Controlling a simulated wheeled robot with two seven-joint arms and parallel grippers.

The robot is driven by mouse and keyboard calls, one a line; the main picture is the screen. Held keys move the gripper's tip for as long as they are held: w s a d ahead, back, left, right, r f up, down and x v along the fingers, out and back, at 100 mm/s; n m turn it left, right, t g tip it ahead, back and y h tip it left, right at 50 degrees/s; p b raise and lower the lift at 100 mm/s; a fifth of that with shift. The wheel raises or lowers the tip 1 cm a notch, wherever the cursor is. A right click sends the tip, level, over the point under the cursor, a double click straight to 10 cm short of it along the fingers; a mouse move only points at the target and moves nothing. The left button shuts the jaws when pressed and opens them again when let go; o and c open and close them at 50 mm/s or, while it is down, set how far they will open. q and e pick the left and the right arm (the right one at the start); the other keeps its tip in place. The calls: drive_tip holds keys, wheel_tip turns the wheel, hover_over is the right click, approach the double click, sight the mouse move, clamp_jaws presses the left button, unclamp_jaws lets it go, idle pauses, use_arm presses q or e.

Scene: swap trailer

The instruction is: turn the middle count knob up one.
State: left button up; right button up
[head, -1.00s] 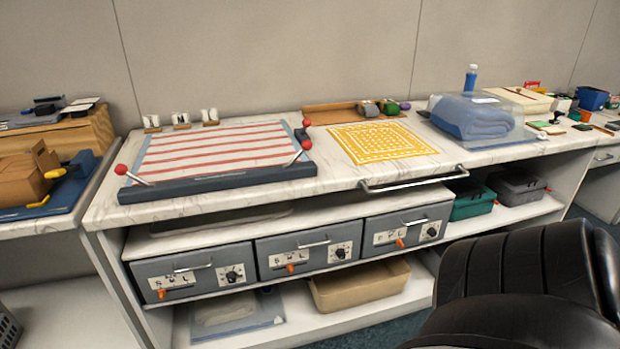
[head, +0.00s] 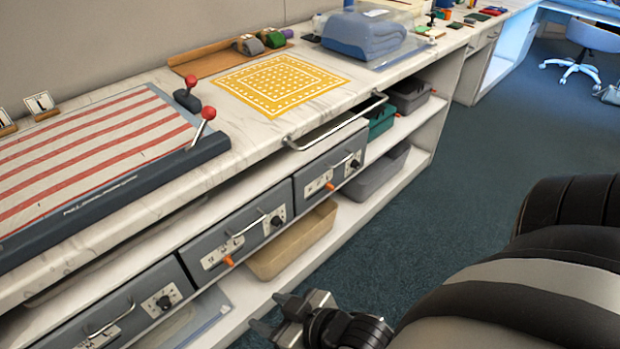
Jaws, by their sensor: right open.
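Three grey drawer units sit in a row on the shelf under the counter. The middle drawer (head: 195,252) has a bar handle, a white label plate, an orange tab (head: 228,261) and a dark round middle count knob (head: 276,220) on a white plate at its right end. The knob's exact setting is too small to read. My right gripper (head: 272,314) is at the bottom of the picture, open and empty, in front of the lower shelf and apart from the knob. My left gripper is not in view.
The left drawer's knob (head: 164,300) and the right drawer's knob (head: 354,162) flank the middle one. A counter-edge rail (head: 335,122) juts out above the right drawer. A beige bin (head: 290,243) sits below. The blue carpet (head: 430,215) is clear.

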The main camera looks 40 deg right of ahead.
drive_tip(key=w+d+f+t+b, duration=0.1)
drive_tip(key=w+d+f+b, duration=0.1)
drive_tip(key=d+f+b, duration=0.45)
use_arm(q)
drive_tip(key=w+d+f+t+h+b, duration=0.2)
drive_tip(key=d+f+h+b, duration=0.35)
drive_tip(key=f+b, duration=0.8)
use_arm(e)
drive_tip(key=m+t+h+b, duration=0.1)
drive_tip(key=t+h+b, duration=0.1)
drive_tip(key=t+b, duration=0.3)
approach(280, 225)
drive_tip(key=shift+t, duration=0.5)
drive_tip(key=w+b, duration=0.1)
drive_tip(key=w, duration=0.1)
drive_tip(key=w+b, duration=0.1)
drive_tip(key=w, duration=0.1)
drive_tip(key=w+f+b, duration=0.1)
drive_tip(key=w, duration=0.1)
drive_tip(key=shift+w+a+b, duration=0.25)
drive_tip(key=shift+w+b, duration=0.1)
drive_tip(key=shift+w, duration=0.8)
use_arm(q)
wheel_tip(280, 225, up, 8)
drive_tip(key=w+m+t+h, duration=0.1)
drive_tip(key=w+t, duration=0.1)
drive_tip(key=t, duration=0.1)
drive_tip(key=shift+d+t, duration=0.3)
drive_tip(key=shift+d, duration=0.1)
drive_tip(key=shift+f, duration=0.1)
